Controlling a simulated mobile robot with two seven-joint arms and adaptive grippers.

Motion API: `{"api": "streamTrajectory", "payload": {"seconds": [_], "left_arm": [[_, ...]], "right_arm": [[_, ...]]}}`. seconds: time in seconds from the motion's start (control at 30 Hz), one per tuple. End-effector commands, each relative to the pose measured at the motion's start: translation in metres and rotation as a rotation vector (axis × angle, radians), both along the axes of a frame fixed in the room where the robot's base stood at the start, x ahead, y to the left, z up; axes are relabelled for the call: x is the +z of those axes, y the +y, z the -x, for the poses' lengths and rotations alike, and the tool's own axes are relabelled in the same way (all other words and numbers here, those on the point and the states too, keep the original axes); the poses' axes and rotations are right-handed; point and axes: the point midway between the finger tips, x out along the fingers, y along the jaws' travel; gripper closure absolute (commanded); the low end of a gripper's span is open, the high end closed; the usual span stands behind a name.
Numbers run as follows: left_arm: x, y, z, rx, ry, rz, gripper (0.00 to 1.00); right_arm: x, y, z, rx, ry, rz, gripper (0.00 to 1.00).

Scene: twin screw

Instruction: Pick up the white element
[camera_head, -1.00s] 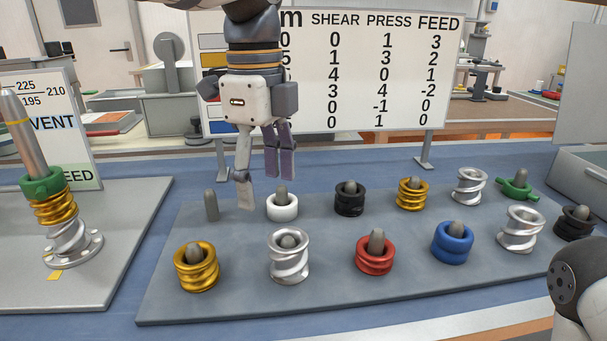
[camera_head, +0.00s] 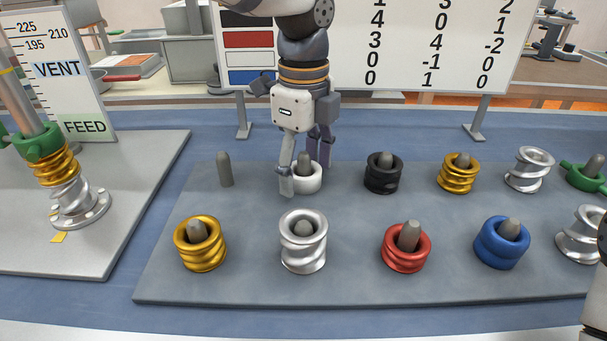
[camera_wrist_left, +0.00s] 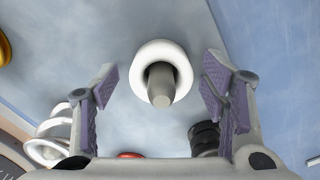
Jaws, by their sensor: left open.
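The white element (camera_head: 307,181) is a smooth white ring on a grey peg, in the back row of the grey board. In the left wrist view the white element (camera_wrist_left: 158,54) shows ahead, between the fingers, with the peg through its hole. My left gripper (camera_head: 306,170) points down over it, open, with one finger at its near left side and the others behind it. The open fingers also show in the left wrist view (camera_wrist_left: 160,80), one on each side of the ring. I cannot tell whether they touch it. My right gripper is not in view.
A bare peg (camera_head: 225,169) stands left of the white element and a black element (camera_head: 384,173) stands right of it. A silver element (camera_head: 303,248) stands in front. The sign board (camera_head: 400,50) rises behind the gripper. More coloured elements fill the board (camera_head: 350,290).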

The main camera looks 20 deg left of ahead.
Motion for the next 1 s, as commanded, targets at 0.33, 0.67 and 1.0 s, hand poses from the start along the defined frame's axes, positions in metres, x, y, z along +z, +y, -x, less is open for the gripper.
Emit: {"api": "streamTrajectory", "payload": {"seconds": [0.33,0.67,1.0], "left_arm": [[-0.002,0.0,0.0,0.0,-0.002,0.001,0.61],[-0.002,0.0,0.0,0.0,-0.001,0.0,0.86],[0.06,-0.001,-0.002,0.0,-0.004,0.001,0.86]], "right_arm": [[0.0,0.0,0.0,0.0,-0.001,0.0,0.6],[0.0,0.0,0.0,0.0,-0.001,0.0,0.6],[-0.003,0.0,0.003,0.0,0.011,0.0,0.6]]}}
